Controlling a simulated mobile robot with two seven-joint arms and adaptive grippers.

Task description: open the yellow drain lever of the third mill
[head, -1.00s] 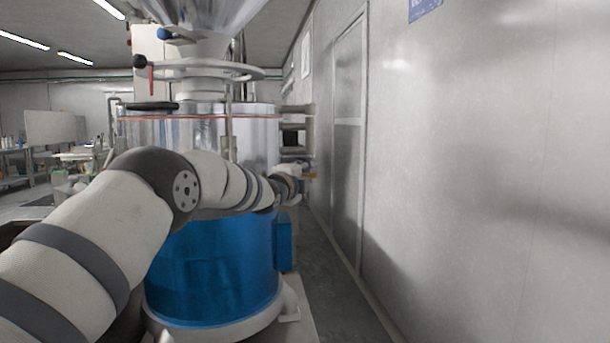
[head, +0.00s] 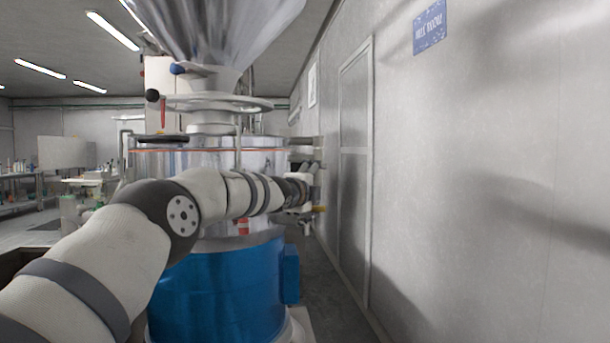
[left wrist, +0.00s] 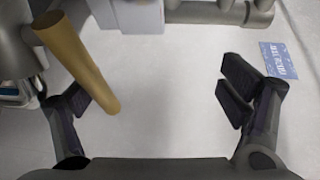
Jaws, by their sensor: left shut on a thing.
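The mill (head: 215,275) has a blue base, a steel drum and a funnel on top. Its yellow drain lever (head: 320,209) shows as a small piece at the right side. In the left wrist view the lever (left wrist: 80,65) is a yellow bar slanting in from upper left. My left gripper (head: 308,172) is at the mill's right side, small and partly hidden. The lever overlaps the left finger; exact contact is unclear. My right gripper is out of view.
A pale wall (head: 480,180) with a door (head: 354,170) and a blue sign (head: 429,26) runs along the right. A narrow strip of floor lies between mill and wall. Tables (head: 20,182) stand at the far left.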

